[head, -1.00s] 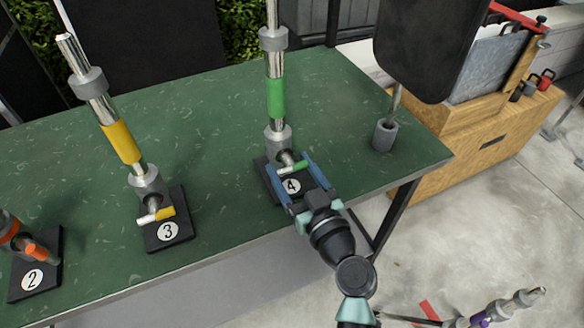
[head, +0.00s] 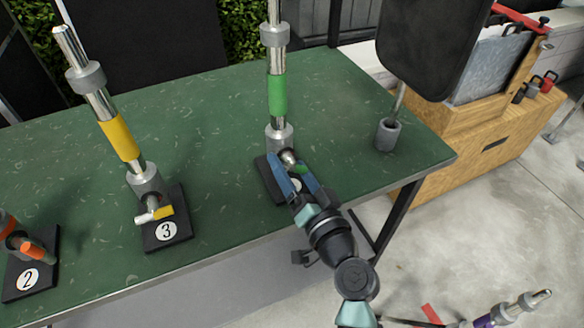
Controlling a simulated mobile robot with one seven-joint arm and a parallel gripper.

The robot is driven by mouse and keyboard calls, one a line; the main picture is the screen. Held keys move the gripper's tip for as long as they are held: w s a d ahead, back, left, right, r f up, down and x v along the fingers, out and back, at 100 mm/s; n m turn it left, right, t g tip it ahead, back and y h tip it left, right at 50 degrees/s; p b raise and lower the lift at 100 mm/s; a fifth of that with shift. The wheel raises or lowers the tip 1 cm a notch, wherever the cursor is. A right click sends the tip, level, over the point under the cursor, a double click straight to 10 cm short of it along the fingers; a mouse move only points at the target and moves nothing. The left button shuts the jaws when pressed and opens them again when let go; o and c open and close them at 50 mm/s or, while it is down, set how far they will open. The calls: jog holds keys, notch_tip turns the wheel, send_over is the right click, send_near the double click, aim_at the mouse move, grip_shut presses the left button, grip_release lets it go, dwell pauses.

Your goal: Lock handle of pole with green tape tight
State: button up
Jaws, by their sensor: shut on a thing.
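The pole with green tape (head: 277,95) stands upright on a black base (head: 268,181) on the green table. Its lock handle (head: 301,169) has a green end, a small part of which shows between my fingers. My gripper (head: 293,172) is at the foot of this pole, its blue fingers turned and shut on the handle. The fingers hide most of the handle and the number on the base.
The yellow-taped pole (head: 120,142) on base 3 and an orange-handled base 2 (head: 30,279) stand to the left. A grey socket with a rod under a black panel (head: 387,135) is on the right. A wooden cabinet (head: 495,140) stands beyond the table's right edge.

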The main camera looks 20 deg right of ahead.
jog(key=m+p, duration=0.1)
jog(key=m, duration=0.5)
jog(key=shift+r+m, duration=0.15)
jog(key=shift+m, duration=0.15)
jog(key=m+p, duration=0.2)
jog(key=m, duration=0.4)
jog(key=shift+r+p, duration=0.2)
jog(key=shift+p, duration=0.15)
jog(key=m+p, duration=0.3)
jog(key=m, duration=0.3)
jog(key=shift+r+m, duration=0.15)
jog(key=shift+m, duration=0.25)
jog(key=m+p, duration=0.2)
jog(key=m, duration=0.1)
jog(key=shift+d+m+p, duration=0.15)
jog(key=shift+m+p, duration=0.55)
jog(key=shift+m, duration=1.1)
jog(key=o, duration=1.3)
